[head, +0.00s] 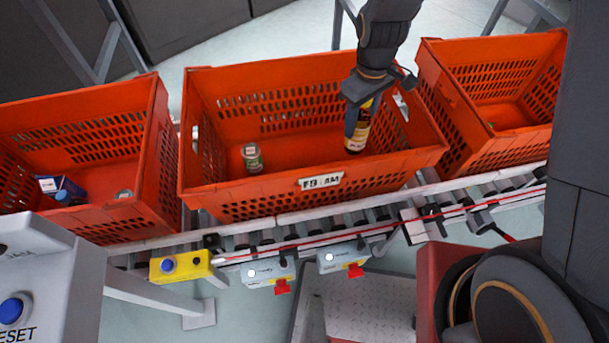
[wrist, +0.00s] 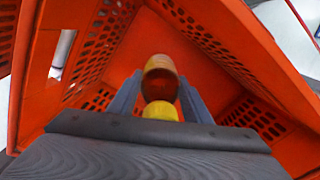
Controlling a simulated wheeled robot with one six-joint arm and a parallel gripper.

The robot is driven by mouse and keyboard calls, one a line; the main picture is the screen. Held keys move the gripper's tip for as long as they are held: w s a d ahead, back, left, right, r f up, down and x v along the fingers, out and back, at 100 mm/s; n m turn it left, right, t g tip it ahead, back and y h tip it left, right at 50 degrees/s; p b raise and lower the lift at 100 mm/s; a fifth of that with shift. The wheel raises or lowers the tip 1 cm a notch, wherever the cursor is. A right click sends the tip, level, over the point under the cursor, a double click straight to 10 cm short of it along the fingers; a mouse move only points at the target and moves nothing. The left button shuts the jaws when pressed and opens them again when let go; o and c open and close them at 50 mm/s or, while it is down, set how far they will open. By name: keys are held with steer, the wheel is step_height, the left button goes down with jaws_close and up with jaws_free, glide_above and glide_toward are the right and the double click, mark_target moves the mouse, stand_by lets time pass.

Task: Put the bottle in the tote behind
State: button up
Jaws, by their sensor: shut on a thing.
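The bottle (head: 358,132) is dark with a yellow and red label, roughly upright, inside the right part of the middle orange tote (head: 316,181). My gripper (head: 358,112) reaches down into this tote from above and is shut on the bottle. In the wrist view the bottle (wrist: 160,82) lies between the two grey-blue fingers, its yellow cap (wrist: 160,110) nearest the camera. I cannot tell whether the bottle's base touches the tote floor. Another orange tote (head: 80,120) stands at the left and a third (head: 490,95) at the right.
A can (head: 252,158) stands in the middle tote, left of the bottle. The left tote holds a dark blue box (head: 62,189) and a can (head: 124,194). The totes stand on a roller conveyor (head: 300,225) with control boxes along its front.

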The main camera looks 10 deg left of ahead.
mark_target(357, 130)
steer(key=f+b, duration=0.2)
steer(key=w+f+b, duration=0.1)
steer(key=f+b, duration=0.1)
steer(key=f, duration=0.1)
steer(key=w+f+b, duration=0.1)
steer(key=f+b, duration=0.1)
steer(key=f, duration=0.1)
steer(key=shift+w+b, duration=0.1)
steer(key=shift+b, duration=0.3)
step_height(357, 130, down, 10)
steer(key=shift+f, duration=0.15)
steer(key=o, duration=1.5)
steer(key=shift+c, duration=0.2)
step_height(357, 130, up, 12)
steer(key=shift+r, duration=0.1)
